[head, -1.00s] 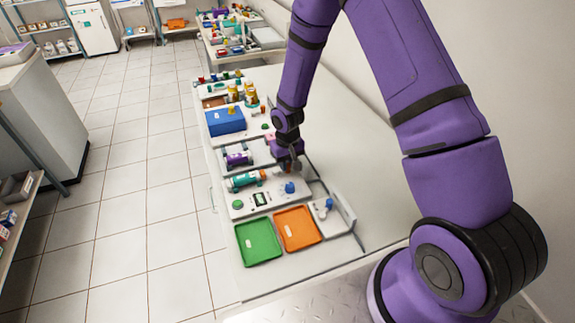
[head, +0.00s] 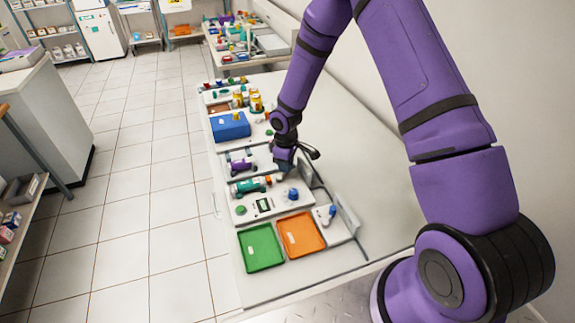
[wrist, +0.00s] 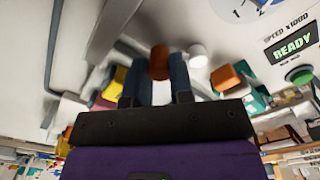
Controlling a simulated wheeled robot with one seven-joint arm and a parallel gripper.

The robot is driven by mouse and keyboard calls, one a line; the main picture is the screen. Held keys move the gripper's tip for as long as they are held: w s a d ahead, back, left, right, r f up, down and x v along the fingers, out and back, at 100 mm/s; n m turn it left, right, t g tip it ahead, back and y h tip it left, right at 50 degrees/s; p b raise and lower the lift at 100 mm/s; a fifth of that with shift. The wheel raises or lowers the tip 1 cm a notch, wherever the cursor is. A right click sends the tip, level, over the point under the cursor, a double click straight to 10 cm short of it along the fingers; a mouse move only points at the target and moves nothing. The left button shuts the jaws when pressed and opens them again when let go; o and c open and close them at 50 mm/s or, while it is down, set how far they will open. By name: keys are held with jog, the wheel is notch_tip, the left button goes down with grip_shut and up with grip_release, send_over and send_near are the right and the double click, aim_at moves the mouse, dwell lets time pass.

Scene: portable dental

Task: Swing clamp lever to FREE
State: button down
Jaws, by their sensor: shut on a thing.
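My gripper (head: 284,172) is low over the back part of the white device (head: 275,204), behind the blue knob (head: 293,193). In the wrist view its two dark fingers (wrist: 161,78) close around a brownish-orange cylindrical grip (wrist: 159,62), which looks like the clamp lever's handle. The lever's arm and pivot are hidden, and I cannot read a FREE mark. The device's display (wrist: 292,40) reads READY, with a green button (wrist: 299,75) beside it. A teal cylinder with an orange end (head: 250,186) lies to the left of my gripper in the head view.
A green tray (head: 260,247) and an orange tray (head: 301,235) stand in front of the device. A purple-banded tube (head: 241,165) and a blue box (head: 229,126) lie farther back. The bench (head: 365,190) is clear on the right.

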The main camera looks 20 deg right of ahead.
jog(key=shift+w+a+n, duration=0.1)
jog(key=shift+w+n, duration=0.05)
jog(key=shift+n, duration=0.25)
jog(key=c, duration=1)
grip_release()
notch_tip(320, 180, up, 11)
